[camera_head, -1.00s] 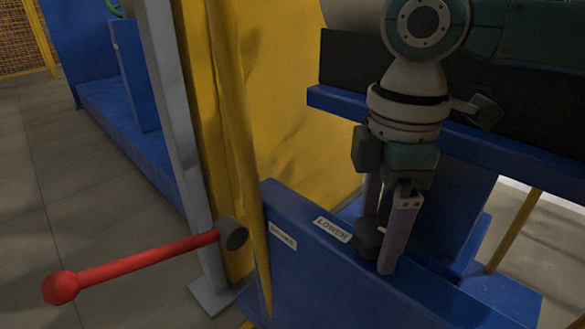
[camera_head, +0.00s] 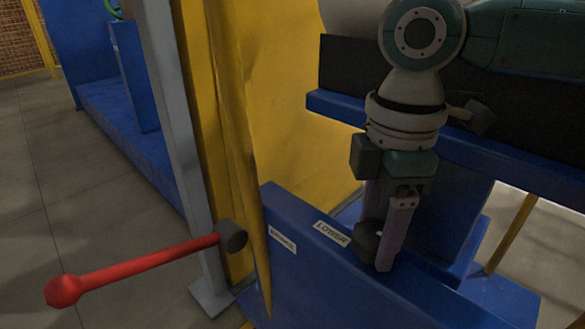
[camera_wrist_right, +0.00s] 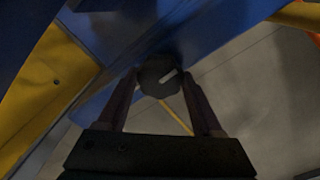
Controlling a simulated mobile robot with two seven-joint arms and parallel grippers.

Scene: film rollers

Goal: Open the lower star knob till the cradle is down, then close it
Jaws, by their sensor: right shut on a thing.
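The lower star knob (camera_head: 367,240) is a dark, lobed knob by the blue panel (camera_head: 292,262), near the white LOWER label (camera_head: 331,232). My right gripper (camera_head: 377,252) points down from above and is shut on this knob. In the right wrist view the knob (camera_wrist_right: 158,77) sits between the two purple-grey fingers of the gripper (camera_wrist_right: 163,88), with a pale mark on its face. The fingers partly cover the knob in the head view. I cannot make out the cradle for certain. My left gripper does not show.
A red lever (camera_head: 145,267) with a round end sticks out to the left of the panel. A yellow plate (camera_head: 285,100) and a grey post (camera_head: 165,130) stand behind it. A second dark knob (camera_head: 482,117) is beside my right wrist. Open floor (camera_head: 75,200) lies at left.

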